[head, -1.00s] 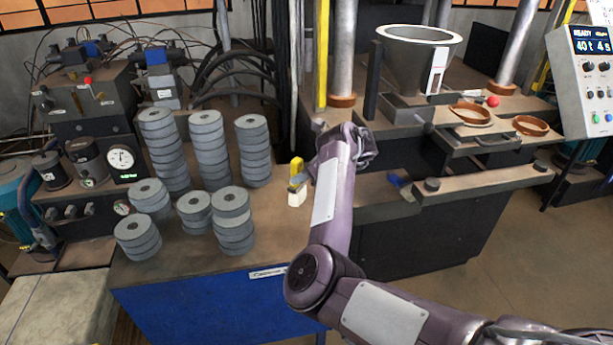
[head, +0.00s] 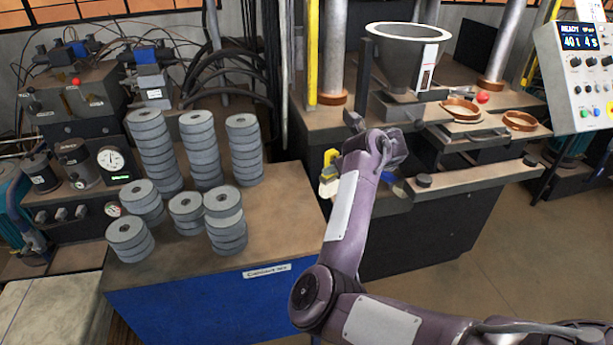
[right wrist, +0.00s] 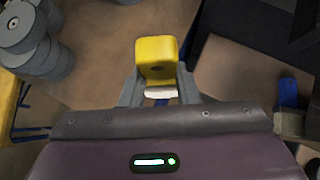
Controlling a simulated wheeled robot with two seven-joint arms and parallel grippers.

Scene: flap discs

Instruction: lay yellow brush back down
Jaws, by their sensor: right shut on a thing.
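The yellow brush (head: 330,157) is in my right gripper (head: 331,173), with its pale bristle end hanging down. It is near the right edge of the disc table and the left end of the press bench; its exact height is hard to tell. In the right wrist view the brush's yellow block (right wrist: 157,60) sits between the two grey fingers of the right gripper (right wrist: 158,88), with a pale strip below it. My left gripper is not in view. A blue-handled thing (head: 396,186) lies at the press bench's front, partly hidden by my right arm.
Several stacks of grey flap discs (head: 155,150) stand on the left of the disc table (head: 270,215); its right part is bare. The press bench (head: 480,172) carries a funnel (head: 400,60) and brown rings (head: 520,121). A control box (head: 583,75) is at right.

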